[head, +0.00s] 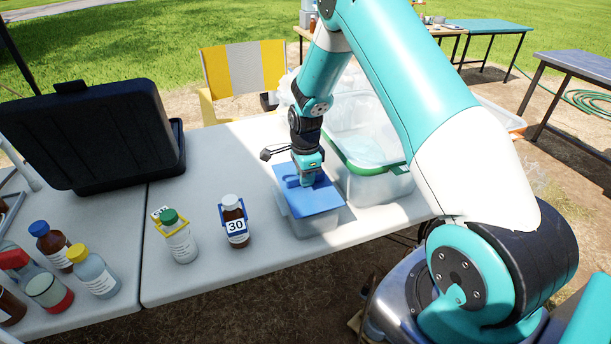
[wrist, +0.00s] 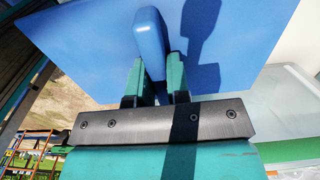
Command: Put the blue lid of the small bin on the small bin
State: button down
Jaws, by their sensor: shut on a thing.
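The blue lid (head: 316,199) lies over the top of the small bin (head: 310,224), a clear box near the front edge of the white table. From the head view I cannot tell whether the lid is fully seated on the rim. My gripper (head: 306,178) points down at the lid from above. In the wrist view my gripper (wrist: 157,85) is shut on the raised handle of the lid (wrist: 95,45), with one finger on each side. The bin is not clearly seen in the wrist view.
A larger clear bin (head: 385,187) with a green rim stands just right of the small bin. Left of it are a brown bottle (head: 234,222) marked 30 and a white bottle (head: 178,237) with a green cap. A black case (head: 95,135) stands at the far left.

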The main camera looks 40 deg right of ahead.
jog(key=shift+f+b, duration=0.4)
jog(key=shift+f, duration=0.25)
jog(key=c, duration=1)
grip_release()
jog(key=shift+r, duration=0.1)
notch_tip(320, 180, up, 17)
jog(key=shift+r+b, duration=0.15)
jog(key=shift+b, duration=0.6)
